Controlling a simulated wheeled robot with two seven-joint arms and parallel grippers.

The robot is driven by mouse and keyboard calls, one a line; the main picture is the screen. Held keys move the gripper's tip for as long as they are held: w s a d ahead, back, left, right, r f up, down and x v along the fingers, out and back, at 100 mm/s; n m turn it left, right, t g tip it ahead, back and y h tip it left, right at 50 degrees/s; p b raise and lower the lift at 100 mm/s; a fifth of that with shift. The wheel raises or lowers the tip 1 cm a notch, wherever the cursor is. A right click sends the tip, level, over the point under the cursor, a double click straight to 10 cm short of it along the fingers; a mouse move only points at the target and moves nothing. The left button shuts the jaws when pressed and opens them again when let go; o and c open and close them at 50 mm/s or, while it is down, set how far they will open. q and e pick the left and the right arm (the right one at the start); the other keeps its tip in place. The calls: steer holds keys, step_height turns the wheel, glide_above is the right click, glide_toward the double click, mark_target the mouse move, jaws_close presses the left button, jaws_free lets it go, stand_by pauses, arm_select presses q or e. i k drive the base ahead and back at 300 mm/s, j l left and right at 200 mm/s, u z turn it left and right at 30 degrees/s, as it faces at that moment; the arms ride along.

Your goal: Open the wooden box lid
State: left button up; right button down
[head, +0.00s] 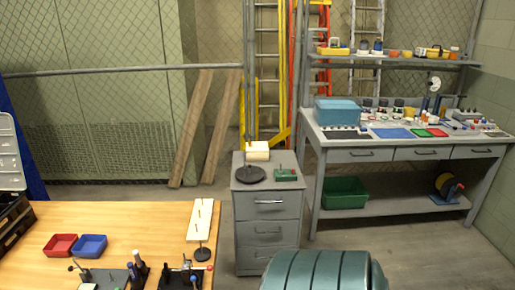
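I see no wooden box or lid that I can make out in the head view. Neither of my grippers is in view. A small cream block-like item (257,151) sits on top of the grey drawer cabinet (268,222); its material is too small to tell. The wooden-topped table (130,222) fills the lower left.
On the table are a red bin (61,245), a blue bin (90,245), a white strip (201,220) and small stands. A grey workbench (400,150) holds a blue box (338,111). A rounded teal object (320,272) is at bottom centre. Floor is free front right.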

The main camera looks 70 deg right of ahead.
mark_target(262, 146)
steer(key=z, duration=2.3)
